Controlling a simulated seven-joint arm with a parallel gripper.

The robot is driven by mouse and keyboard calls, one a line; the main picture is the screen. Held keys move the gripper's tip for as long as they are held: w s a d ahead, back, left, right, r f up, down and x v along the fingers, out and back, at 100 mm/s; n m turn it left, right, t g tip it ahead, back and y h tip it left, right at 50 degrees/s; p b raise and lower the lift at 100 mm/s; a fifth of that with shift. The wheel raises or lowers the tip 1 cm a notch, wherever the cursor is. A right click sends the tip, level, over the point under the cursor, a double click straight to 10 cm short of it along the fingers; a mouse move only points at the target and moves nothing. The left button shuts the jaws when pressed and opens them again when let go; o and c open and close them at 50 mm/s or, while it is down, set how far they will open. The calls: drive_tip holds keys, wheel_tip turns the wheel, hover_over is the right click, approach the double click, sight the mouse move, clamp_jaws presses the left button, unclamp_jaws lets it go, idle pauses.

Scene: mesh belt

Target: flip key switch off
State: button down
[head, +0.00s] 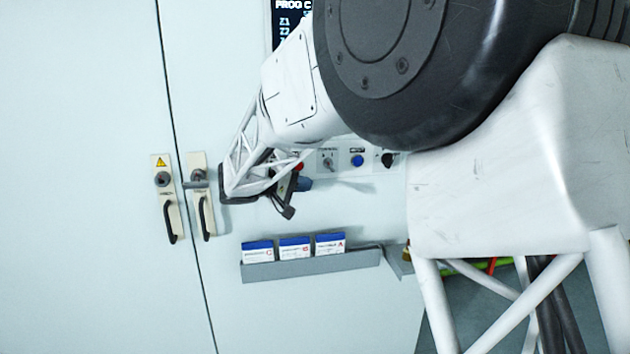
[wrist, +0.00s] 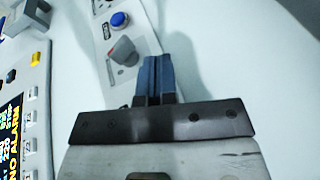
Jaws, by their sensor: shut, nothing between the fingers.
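The key switch (head: 328,160) sits on the pale control strip in the head view, left of a blue button. In the wrist view I take it to be the dark grey knob (wrist: 124,50), standing on its plate just left of my fingertips. Its exact turn position is hard to read. My gripper (head: 306,184) is below and left of the switch in the head view. In the wrist view my gripper (wrist: 156,60) shows two blue fingers pressed together with nothing between them. The fingers look apart from the knob, though depth is hard to judge.
The blue button (head: 357,160) and a black knob (head: 388,160) sit right of the switch. A red part (head: 299,165) is partly hidden by my arm. A grey rack (head: 310,264) with blue-and-white boxes is below. Door handles (head: 203,200) are at left.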

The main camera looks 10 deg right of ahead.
drive_tip(key=v, duration=0.8)
drive_tip(key=shift+a+f, duration=0.2)
drive_tip(key=shift+f, duration=0.15)
drive_tip(key=shift+s, duration=0.1)
drive_tip(key=s+d+f+g+y, duration=0.1)
drive_tip(key=s+d+g+y, duration=0.15)
drive_tip(key=s+d, duration=0.55)
drive_tip(key=s+d+g+y, duration=0.1)
drive_tip(key=s+d+y, duration=0.35)
drive_tip(key=s, duration=0.85)
drive_tip(key=s+f+m+y, duration=0.1)
drive_tip(key=s+f+y, duration=0.2)
drive_tip(key=s, duration=0.7)
drive_tip(key=s+f+t+y, duration=0.1)
drive_tip(key=s+f+y, duration=0.2)
drive_tip(key=s, duration=0.8)
drive_tip(key=shift+s+m+y, duration=0.3)
drive_tip(key=shift+m+y, duration=0.1)
drive_tip(key=shift+y, duration=0.4)
drive_tip(key=shift+d+f, duration=0.1)
